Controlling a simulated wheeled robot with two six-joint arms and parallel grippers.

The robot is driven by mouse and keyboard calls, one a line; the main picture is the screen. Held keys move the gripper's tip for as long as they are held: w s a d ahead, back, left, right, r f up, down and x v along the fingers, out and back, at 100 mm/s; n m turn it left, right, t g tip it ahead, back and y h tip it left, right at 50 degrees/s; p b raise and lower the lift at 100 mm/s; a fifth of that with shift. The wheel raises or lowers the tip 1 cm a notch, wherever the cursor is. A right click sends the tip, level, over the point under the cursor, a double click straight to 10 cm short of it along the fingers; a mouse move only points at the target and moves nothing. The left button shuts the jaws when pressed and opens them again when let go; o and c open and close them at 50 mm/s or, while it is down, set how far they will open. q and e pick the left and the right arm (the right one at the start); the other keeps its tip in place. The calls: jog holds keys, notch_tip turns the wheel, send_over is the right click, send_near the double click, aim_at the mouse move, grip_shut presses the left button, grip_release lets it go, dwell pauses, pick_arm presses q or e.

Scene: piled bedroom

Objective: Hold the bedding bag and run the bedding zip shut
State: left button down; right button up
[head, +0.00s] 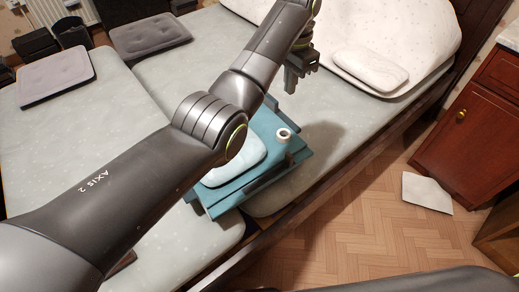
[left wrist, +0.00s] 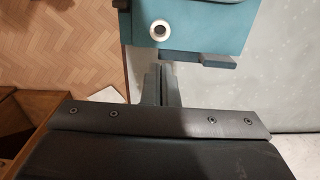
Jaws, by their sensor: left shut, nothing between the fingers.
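The teal bedding bag (head: 285,165) lies on the bed near its front edge, partly hidden behind my left arm. A pale, rounded pad (head: 235,165) shows on it. A white ring with a dark middle (head: 283,134) sits on its upper face; the ring also shows in the left wrist view (left wrist: 160,30), on the teal bag (left wrist: 195,27). I cannot make out a zip line. My left gripper (head: 291,84) is shut and empty, beyond the bag in the head view. Its closed fingers (left wrist: 155,85) point towards the bag in the left wrist view, with no visible grip on it. My right gripper is not visible.
The grey mattress (head: 170,80) spreads around the bag, with grey cushions (head: 150,35) at far left and a white pillow (head: 370,70) at upper right. A red-brown cabinet (head: 470,120) stands right, with a white sheet (head: 427,192) on the open wood floor (head: 370,220).

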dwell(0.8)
pick_arm(q)
jog(key=c, duration=0.8)
grip_release()
jog(key=shift+c, duration=0.2)
jog(key=shift+f, duration=0.1)
send_over(284, 137)
notch_tip(284, 137, down, 14)
jog(key=shift+f, duration=0.1)
jog(key=shift+d+f, duration=0.1)
jog(key=shift+f, duration=1.35)
